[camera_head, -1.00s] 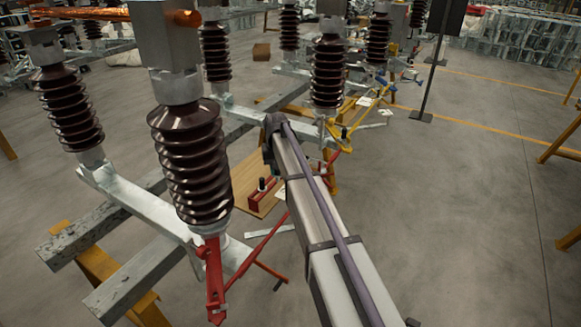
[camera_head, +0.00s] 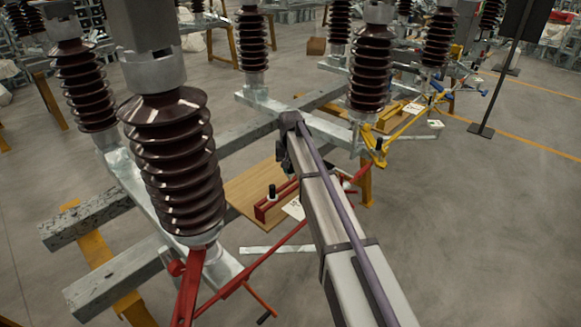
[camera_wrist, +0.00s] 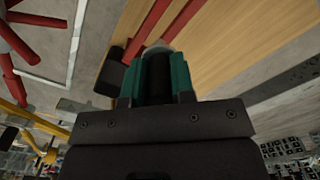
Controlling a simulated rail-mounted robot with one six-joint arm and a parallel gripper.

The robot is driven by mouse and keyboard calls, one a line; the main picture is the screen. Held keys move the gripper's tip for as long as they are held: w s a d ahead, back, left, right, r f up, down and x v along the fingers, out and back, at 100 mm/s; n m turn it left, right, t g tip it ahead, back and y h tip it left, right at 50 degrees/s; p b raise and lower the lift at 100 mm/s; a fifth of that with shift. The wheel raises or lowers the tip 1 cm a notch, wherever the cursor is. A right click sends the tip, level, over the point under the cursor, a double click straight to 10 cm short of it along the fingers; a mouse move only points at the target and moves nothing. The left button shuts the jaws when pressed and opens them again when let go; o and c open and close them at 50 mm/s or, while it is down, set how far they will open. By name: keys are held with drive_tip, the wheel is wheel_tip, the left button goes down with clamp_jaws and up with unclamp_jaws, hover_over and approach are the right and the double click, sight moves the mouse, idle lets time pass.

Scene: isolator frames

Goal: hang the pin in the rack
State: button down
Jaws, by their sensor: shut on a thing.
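In the wrist view, my gripper (camera_wrist: 154,82) has teal fingers shut on a dark cylindrical piece, which I take to be the pin (camera_wrist: 157,78). A pale rounded part shows just beyond the fingertips. The red rack (camera_wrist: 166,20) lies beyond them, partly hidden, on a wooden board (camera_wrist: 225,40). A separate black piece (camera_wrist: 112,72) is left of the fingers at the board's edge. In the head view, the red rack (camera_head: 262,208) sits on the board (camera_head: 245,190) with a black-topped piece (camera_head: 272,190) standing at it. My arm hides the gripper there.
A brown ribbed insulator (camera_head: 175,165) stands left of my arm, with a red bar (camera_head: 240,278) below it. Yellow linkage (camera_head: 375,150) and a red lever (camera_head: 360,173) are close right of my arm.

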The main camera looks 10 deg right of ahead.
drive_tip(key=shift+f, duration=0.3)
drive_tip(key=shift+f, duration=0.1)
drive_tip(key=shift+f+b, duration=2.3)
drive_tip(key=shift+f, duration=0.1)
drive_tip(key=c, duration=0.9)
unclamp_jaws()
drive_tip(key=shift+r, duration=0.15)
